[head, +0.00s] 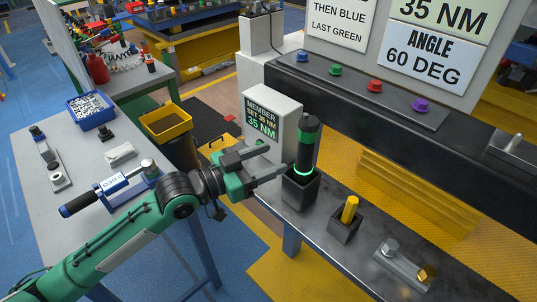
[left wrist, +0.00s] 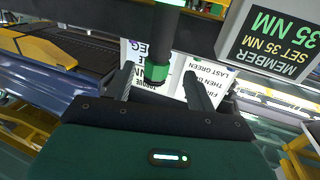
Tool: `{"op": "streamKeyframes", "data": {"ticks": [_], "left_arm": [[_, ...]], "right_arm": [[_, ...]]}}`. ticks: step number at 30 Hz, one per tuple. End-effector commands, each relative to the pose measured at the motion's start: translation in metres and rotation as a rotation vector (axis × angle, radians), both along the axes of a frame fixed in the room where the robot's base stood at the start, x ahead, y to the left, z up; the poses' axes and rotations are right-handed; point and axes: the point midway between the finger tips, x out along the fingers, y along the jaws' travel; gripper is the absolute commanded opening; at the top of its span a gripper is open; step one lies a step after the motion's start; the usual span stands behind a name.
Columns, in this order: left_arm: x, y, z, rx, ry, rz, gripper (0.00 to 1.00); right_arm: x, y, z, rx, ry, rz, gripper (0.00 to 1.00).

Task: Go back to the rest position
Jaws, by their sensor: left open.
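My left gripper (head: 274,162) is open, and its arm reaches in from the left over the gap between the two benches. Its fingers point at a black driver with green bands (head: 307,143), which stands upright in a black square holder (head: 300,190). In the left wrist view the driver (left wrist: 157,62) shows between the two spread fingers (left wrist: 160,86). Both fingers look clear of it, though I cannot tell the exact depth. My right gripper is not in view.
A grey display box reading 35 NM (head: 272,122) stands close behind the gripper. A holder with a yellow piece (head: 346,220) and a plate with bolts (head: 400,268) lie to the right.

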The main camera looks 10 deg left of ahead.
Motion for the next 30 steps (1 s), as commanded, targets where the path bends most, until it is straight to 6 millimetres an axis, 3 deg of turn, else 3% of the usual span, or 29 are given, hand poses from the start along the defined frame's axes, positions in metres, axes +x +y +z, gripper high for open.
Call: {"op": "streamKeyframes", "data": {"ticks": [7,11,15,20,24,30], "left_arm": [[-0.001,-0.001,-0.004,0.007,0.008,0.004,0.56],[-0.010,-0.002,-0.026,0.047,0.056,0.031,0.56],[-0.027,0.003,-0.070,0.139,0.164,0.103,0.56],[-0.055,0.023,-0.126,0.262,0.329,0.217,0.56],[-0.090,0.050,-0.173,0.371,0.505,0.330,0.56],[-0.150,0.093,-0.226,0.513,0.761,0.479,0.56]], "right_arm": [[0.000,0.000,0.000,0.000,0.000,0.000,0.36],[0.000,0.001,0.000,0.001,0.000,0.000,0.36],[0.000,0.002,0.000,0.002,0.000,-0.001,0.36],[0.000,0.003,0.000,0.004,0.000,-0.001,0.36],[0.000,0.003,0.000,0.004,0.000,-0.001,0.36],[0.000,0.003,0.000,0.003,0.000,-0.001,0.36]]}}
